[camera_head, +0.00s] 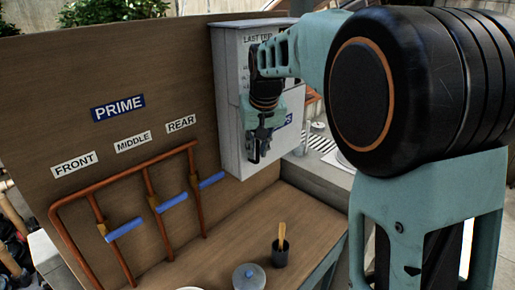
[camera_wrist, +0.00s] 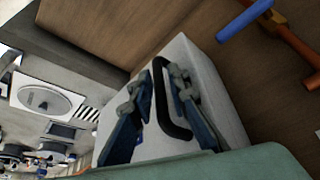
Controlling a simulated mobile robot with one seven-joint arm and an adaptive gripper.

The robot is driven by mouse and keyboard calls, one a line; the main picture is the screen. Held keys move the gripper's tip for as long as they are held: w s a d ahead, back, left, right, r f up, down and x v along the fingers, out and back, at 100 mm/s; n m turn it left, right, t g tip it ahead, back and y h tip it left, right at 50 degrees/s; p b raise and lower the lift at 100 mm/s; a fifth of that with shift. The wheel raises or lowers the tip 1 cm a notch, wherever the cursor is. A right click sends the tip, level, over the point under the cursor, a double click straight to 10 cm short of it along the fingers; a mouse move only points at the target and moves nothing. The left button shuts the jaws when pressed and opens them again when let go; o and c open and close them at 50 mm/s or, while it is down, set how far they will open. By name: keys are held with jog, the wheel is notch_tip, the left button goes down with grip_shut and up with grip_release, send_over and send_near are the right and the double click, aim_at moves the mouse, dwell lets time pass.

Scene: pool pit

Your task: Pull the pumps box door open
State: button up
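The pumps box (camera_head: 228,95) is a pale grey box fixed to the wooden panel, right of centre in the head view. Its front door carries printed text and a blue label, partly hidden by my arm. No gap shows around the door. My gripper (camera_head: 257,155) is at the lower part of the door. In the wrist view my gripper (camera_wrist: 161,78) has its two fingers apart, with the black door handle (camera_wrist: 162,100) between them. The door face (camera_wrist: 215,80) lies behind the handle. I cannot tell whether either finger touches the handle.
Copper pipes with blue lever handles (camera_head: 173,202) stand on the panel (camera_head: 60,100) to the left. Below is a wooden bench (camera_head: 225,240) with a dark cup (camera_head: 280,256) and a lidded pot (camera_head: 249,277). A counter (camera_head: 325,160) lies right of the box.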

grip_shut()
